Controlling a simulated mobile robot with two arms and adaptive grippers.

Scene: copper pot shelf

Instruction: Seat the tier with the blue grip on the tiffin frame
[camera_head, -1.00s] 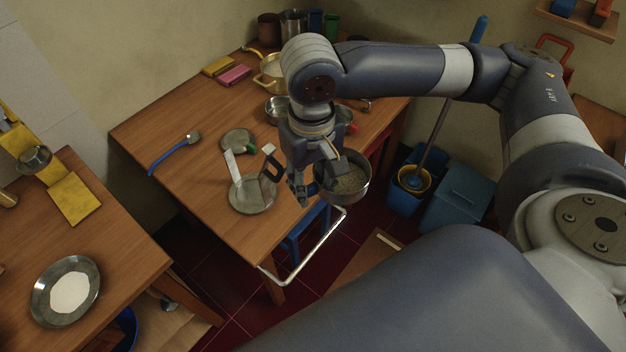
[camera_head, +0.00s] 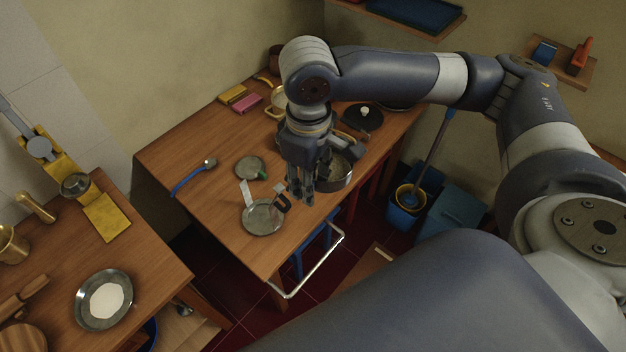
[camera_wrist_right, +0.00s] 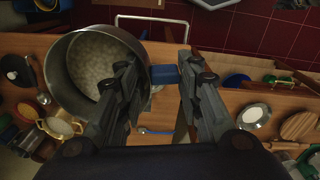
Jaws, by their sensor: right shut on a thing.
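The tier is a round grey metal bowl with pale grainy contents (camera_head: 337,172), above the table's right part in the head view. In the right wrist view the tier (camera_wrist_right: 58,75) is at the left, beside the fingers. My right gripper (camera_head: 301,196) is shut on its blue grip (camera_wrist_right: 163,75), which shows between the fingertips. The tiffin frame (camera_head: 262,218) stands on the table, left of and nearer than the tier. It has a round metal base, a pale upright strip and a dark handle part. The gripper partly hides the tier and may overlap the frame's right side. My left gripper is not in view.
A round metal piece with a green part (camera_head: 250,167) lies behind the frame. A blue-handled ladle (camera_head: 195,176) lies at the left. A brass pot (camera_head: 277,103) and a dark lid (camera_head: 363,116) are at the back. A white rail (camera_head: 318,268) runs off the table's front.

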